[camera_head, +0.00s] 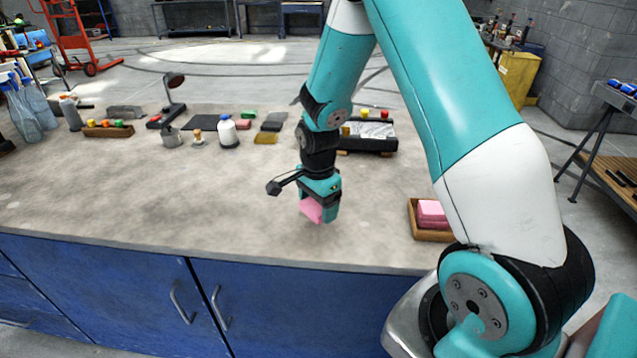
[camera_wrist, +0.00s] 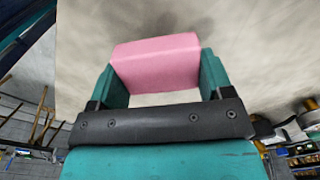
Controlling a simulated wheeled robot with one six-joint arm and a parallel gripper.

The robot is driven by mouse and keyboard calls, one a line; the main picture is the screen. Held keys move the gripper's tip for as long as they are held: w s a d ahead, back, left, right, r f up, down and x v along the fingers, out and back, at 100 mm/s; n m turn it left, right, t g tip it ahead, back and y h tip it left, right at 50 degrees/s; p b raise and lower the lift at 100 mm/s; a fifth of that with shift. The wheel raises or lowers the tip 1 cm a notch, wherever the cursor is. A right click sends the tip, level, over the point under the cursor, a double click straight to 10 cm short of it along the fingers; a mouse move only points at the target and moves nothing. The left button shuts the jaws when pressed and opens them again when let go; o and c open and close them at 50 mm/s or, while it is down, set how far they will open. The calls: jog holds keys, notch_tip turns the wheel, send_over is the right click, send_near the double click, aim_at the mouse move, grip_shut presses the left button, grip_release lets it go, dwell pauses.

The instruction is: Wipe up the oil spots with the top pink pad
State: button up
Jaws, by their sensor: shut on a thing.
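My gripper (camera_head: 322,207) is shut on a pink pad (camera_head: 311,209) and holds it over the front middle of the grey worktop (camera_head: 150,200). In the wrist view the pad (camera_wrist: 157,62) sits between the two teal fingers. I cannot tell whether the pad touches the worktop. More pink pads (camera_head: 431,212) lie stacked in a small wooden tray (camera_head: 433,236) at the right, partly beside my arm. Faint darker patches mark the worktop, but I cannot tell which are oil spots.
Along the back of the worktop stand a white bottle (camera_head: 228,134), a lamp-like stand (camera_head: 173,100), coloured blocks, a wooden rack (camera_head: 107,131) and a black tray (camera_head: 368,146). Spray bottles (camera_head: 24,110) stand at the far left. The front and left middle are clear.

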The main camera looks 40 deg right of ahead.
jog(key=shift+r+p, duration=1.4)
jog(key=shift+r, duration=0.65)
